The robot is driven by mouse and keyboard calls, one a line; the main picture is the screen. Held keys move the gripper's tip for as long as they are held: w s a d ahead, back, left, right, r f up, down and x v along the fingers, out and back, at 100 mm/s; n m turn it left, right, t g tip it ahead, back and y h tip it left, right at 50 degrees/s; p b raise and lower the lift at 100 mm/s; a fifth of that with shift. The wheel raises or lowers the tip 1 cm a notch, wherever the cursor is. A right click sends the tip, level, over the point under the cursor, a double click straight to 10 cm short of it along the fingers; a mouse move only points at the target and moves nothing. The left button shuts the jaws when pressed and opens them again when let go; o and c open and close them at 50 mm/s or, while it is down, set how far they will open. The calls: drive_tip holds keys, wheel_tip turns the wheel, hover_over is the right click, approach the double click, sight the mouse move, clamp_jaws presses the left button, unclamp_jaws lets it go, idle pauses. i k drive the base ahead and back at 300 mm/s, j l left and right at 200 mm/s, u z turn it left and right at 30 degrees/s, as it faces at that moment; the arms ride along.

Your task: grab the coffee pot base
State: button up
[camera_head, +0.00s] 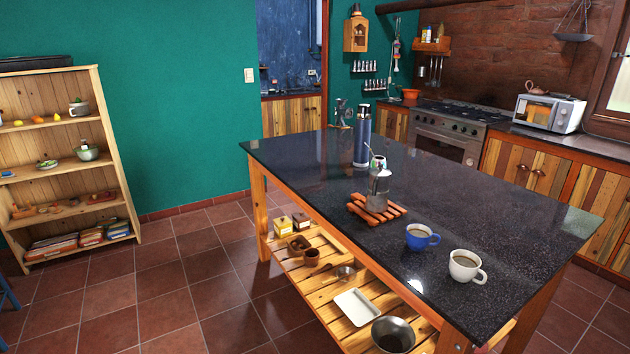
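My gripper is not in view.
A wooden shelf (84,160) stands at left. The tiled floor (170,275) between is clear.

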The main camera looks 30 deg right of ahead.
sight(373, 205)
drive_tip(key=i+j+z, duration=0.5)
drive_tip(key=i+j, duration=0.25)
